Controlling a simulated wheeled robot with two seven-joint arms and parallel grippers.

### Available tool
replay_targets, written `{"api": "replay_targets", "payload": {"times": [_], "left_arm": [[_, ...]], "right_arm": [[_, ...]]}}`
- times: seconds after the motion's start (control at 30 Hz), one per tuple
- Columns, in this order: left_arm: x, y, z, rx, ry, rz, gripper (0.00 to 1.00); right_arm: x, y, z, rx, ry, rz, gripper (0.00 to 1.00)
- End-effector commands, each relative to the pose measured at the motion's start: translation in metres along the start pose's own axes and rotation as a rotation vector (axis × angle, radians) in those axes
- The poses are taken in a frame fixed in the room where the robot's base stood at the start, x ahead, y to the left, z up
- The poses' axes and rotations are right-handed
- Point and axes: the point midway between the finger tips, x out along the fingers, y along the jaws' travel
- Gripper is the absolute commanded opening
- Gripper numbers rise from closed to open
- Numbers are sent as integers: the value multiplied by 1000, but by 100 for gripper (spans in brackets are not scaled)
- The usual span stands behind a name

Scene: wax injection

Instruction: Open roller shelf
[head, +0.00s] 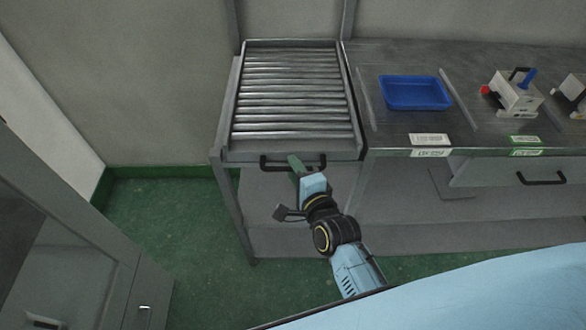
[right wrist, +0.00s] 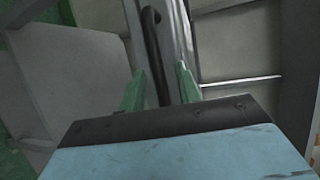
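The roller shelf (head: 293,90) is a grey tray of metal rollers at the left end of the workbench in the head view. A black bar handle (head: 273,163) is on its front face. My right gripper (head: 296,163) is at this handle. In the right wrist view, the handle (right wrist: 153,50) runs between the two green fingers of my right gripper (right wrist: 160,85), which stand apart with gaps on both sides of it. My left gripper is not in view.
A blue tray (head: 416,92) and a white device (head: 514,95) stand on the bench to the right. A drawer with a black handle (head: 541,178) is below them. A grey cabinet (head: 75,245) stands at the lower left. Green floor (head: 175,225) is clear between cabinet and shelf.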

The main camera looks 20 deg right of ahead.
Motion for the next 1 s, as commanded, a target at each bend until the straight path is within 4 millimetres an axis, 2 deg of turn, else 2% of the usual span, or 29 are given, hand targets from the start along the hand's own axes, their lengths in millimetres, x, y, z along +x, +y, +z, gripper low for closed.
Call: {"api": "replay_targets", "payload": {"times": [0.13, 0.43, 0.7, 1.0], "left_arm": [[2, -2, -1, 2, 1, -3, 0], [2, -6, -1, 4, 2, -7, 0], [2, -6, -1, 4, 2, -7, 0], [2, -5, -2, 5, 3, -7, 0]], "right_arm": [[10, 0, 0, 2, 0, 0, 34], [12, 0, 0, 1, 0, 1, 34], [12, 0, 0, 1, 0, 0, 0], [11, 0, 1, 0, -1, 1, 0]]}}
